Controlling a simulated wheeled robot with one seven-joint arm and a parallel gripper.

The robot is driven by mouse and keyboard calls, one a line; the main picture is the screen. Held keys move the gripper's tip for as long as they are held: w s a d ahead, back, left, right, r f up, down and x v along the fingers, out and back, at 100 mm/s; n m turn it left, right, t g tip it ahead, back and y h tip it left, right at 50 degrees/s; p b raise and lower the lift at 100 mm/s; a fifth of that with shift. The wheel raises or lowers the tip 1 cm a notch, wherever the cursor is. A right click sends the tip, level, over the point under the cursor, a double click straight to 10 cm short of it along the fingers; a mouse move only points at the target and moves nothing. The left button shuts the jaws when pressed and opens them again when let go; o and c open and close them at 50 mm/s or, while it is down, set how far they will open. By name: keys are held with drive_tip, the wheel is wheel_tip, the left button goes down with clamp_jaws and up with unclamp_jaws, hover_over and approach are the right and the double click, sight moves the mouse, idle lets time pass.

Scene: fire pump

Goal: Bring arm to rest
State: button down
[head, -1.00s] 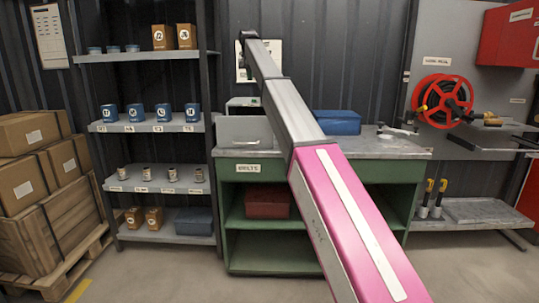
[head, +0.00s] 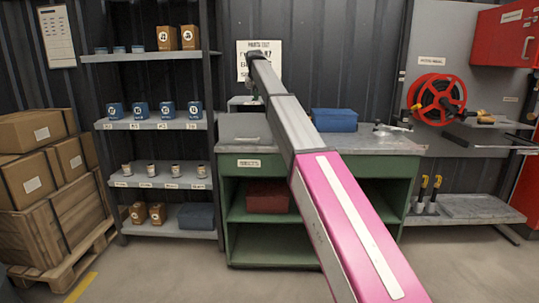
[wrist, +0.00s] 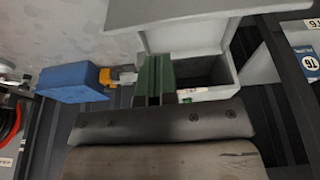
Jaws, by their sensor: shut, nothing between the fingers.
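My arm reaches over the green workbench (head: 263,220) in the head view, with its far end above the back of the bench top. The fingers of my gripper are too small to make out there. In the wrist view my gripper (wrist: 156,60) has its two dark green fingers pressed together, with nothing between them. Behind the fingers is an open grey box (wrist: 212,68), partly covered by them. The grey box also stands on the bench in the head view (head: 240,127), left of my arm.
A blue box (head: 334,120) is on the bench right of my arm; it shows in the wrist view (wrist: 72,83) beside a small yellow item (wrist: 122,76). A shelf rack (head: 160,124) stands left, a red hose reel (head: 437,100) right. A red bin (head: 267,197) sits inside the bench.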

drive_tip(key=s+d+f+g, duration=0.1)
drive_tip(key=s+d+f, duration=0.45)
drive_tip(key=f, duration=0.65)
drive_tip(key=s+d+f, duration=0.5)
drive_tip(key=s+f, duration=0.2)
drive_tip(key=f, duration=0.5)
drive_tip(key=s+d+f+g, duration=0.1)
drive_tip(key=s+d+f, duration=0.45)
drive_tip(key=f, duration=0.75)
drive_tip(key=s+d+f, duration=0.3)
drive_tip(key=s+f, duration=0.3)
drive_tip(key=s, duration=0.4)
drive_tip(key=s+d+f, duration=0.3)
drive_tip(key=s+f, duration=0.4)
drive_tip(key=s, duration=0.3)
drive_tip(key=s+d+f+g, duration=0.1)
drive_tip(key=s+d+f, duration=0.2)
drive_tip(key=s+f, duration=0.4)
drive_tip(key=s, duration=0.4)
drive_tip(key=shift+d, duration=0.2)
drive_tip(key=shift+d+f, duration=0.1)
